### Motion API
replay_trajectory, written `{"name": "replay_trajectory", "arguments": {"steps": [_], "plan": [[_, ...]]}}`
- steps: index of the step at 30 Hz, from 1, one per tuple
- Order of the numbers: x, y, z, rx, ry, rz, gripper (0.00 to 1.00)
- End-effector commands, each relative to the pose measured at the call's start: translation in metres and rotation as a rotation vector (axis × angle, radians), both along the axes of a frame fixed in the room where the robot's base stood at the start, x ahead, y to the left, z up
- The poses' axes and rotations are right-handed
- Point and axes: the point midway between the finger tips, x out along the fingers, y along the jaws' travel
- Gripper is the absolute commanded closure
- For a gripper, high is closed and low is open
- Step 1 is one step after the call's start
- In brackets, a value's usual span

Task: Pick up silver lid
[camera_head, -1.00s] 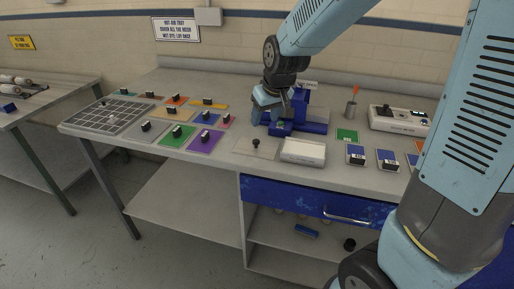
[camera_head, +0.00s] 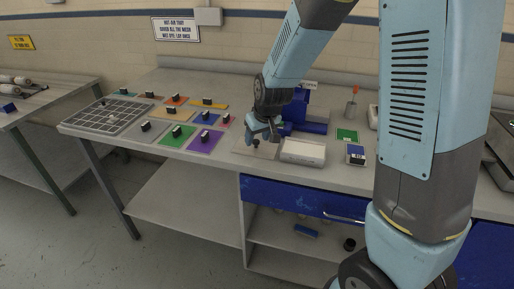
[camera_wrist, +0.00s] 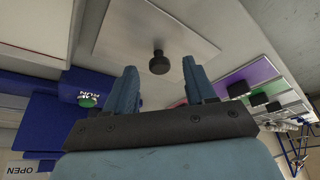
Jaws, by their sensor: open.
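The silver lid (camera_head: 243,149) is a thin flat plate with a black knob (camera_wrist: 159,62) on top, lying on the workbench. In the wrist view the lid (camera_wrist: 118,35) is ahead of my gripper (camera_wrist: 161,72). The fingers are apart, with the knob showing between and just beyond their tips and nothing held. In the head view my gripper (camera_head: 262,138) is over the lid and hides part of it. I cannot tell how high the fingertips are above the plate.
A white box (camera_head: 303,151) stands close to the lid's right. A blue device (camera_head: 308,124) stands behind it. Several coloured plates with black handles, among them a purple one (camera_head: 204,143), lie to the left. A wire mesh tray (camera_head: 105,115) is at the bench's left end.

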Motion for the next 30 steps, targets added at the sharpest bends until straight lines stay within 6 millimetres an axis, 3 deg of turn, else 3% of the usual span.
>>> {"name": "replay_trajectory", "arguments": {"steps": [4, 14, 30], "plan": [[0.0043, 0.0021, -0.0115, 0.0, 0.001, -0.001, 0.45], [0.0053, 0.0029, -0.0141, 0.0, 0.0, 0.0, 0.46], [0.0051, 0.0031, -0.0141, 0.001, 0.0, 0.0, 0.98]]}}
